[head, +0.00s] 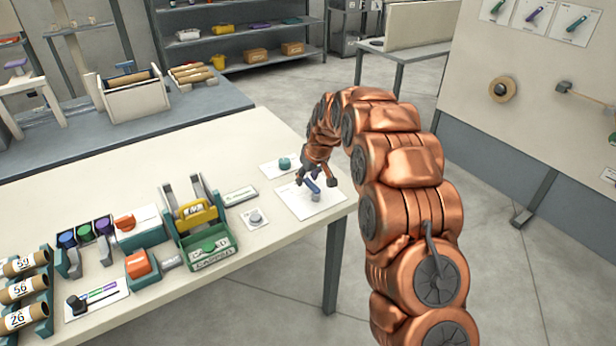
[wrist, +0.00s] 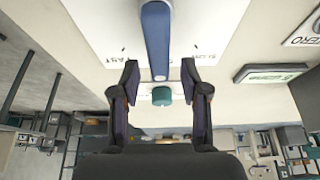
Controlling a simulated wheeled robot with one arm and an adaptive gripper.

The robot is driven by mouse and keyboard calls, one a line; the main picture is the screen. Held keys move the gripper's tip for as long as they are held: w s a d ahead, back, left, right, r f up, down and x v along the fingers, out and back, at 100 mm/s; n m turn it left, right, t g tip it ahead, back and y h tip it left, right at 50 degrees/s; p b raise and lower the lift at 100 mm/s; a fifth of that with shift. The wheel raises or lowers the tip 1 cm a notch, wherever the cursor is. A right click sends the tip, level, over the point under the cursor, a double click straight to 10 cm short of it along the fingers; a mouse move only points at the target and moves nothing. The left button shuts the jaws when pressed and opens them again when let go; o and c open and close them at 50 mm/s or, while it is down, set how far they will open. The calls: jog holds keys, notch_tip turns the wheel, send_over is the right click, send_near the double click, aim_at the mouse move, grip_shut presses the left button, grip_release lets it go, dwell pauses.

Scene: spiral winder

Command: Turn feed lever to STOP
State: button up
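The blue feed lever (head: 312,185) stands on a white plate (head: 322,207) near the table's right end. In the wrist view the lever (wrist: 156,38) runs down from the top, and its near end lies between my fingertips. My gripper (head: 318,178) is at the lever, with its two dark fingers apart on either side of that end. The wrist view shows a gap between the lever and each fingertip of my gripper (wrist: 160,76). Small upside-down lettering on the plate (wrist: 195,30) shows on both sides of the lever; I cannot make out a STOP mark.
A teal knob (head: 284,163) stands on its own plate behind the lever. A grey round button (head: 255,217) and a green-labelled plate (head: 240,196) lie to the left. A green tray (head: 208,251) with a yellow-handled part stands farther left. Table surface around the lever plate is mostly clear.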

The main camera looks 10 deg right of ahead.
aim_at(316, 189)
jog(key=shift+r, duration=0.1)
jog(key=v, duration=1.1)
jog(key=shift+r, duration=0.35)
jog(key=shift+s, duration=0.15)
jog(key=s+m+g+h, duration=0.1)
jog(key=s+m+g, duration=0.3)
jog(key=s, duration=4.7)
jog(key=shift+a+r+g+h, duration=0.3)
jog(key=shift+a+r+g, duration=0.15)
jog(key=shift+g, duration=0.55)
